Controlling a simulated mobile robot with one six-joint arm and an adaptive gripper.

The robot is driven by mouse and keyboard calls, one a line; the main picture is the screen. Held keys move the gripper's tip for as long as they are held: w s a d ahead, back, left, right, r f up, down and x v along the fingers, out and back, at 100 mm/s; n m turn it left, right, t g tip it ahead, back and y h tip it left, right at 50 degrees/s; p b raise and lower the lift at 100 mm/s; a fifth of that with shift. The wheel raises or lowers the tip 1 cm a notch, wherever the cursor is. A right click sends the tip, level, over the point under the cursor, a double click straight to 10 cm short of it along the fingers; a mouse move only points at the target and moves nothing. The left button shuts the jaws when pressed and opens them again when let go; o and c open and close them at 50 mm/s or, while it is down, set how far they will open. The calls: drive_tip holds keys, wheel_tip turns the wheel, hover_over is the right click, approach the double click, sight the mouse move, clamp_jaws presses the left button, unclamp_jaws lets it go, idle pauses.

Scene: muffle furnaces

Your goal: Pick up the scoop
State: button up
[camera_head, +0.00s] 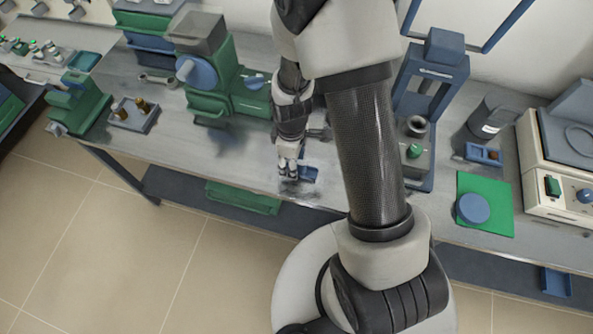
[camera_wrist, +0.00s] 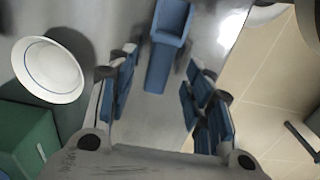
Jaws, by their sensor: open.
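The scoop (camera_wrist: 160,66) is blue with a trough-like end. In the wrist view it lies on the grey bench top between and beyond my fingertips, apart from both fingers. In the head view a small blue part of it (camera_head: 309,174) shows just right of my gripper (camera_head: 289,175), near the bench's front edge. My gripper also shows in the wrist view (camera_wrist: 160,72), with its blue-padded fingers spread on either side and nothing held. In the head view, my gripper and arm hide part of the scoop and the bench around it.
A white round dish (camera_wrist: 48,70) and a green block (camera_wrist: 28,138) are left of my fingers in the wrist view. A green machine (camera_head: 215,75) stands behind left on the bench (camera_head: 225,155). A blue press frame (camera_head: 435,75) and a green mat (camera_head: 496,215) are to the right.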

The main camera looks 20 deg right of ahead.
wheel_tip(320, 180, down, 2)
drive_tip(key=shift+r, duration=0.1)
drive_tip(key=c, duration=1)
wheel_tip(320, 180, up, 20)
drive_tip(key=p, duration=0.6)
drive_tip(key=o, duration=0.4)
drive_tip(key=shift+c, duration=0.2)
clamp_jaws()
drive_tip(key=shift+w+p, duration=0.1)
drive_tip(key=shift+p, duration=0.2)
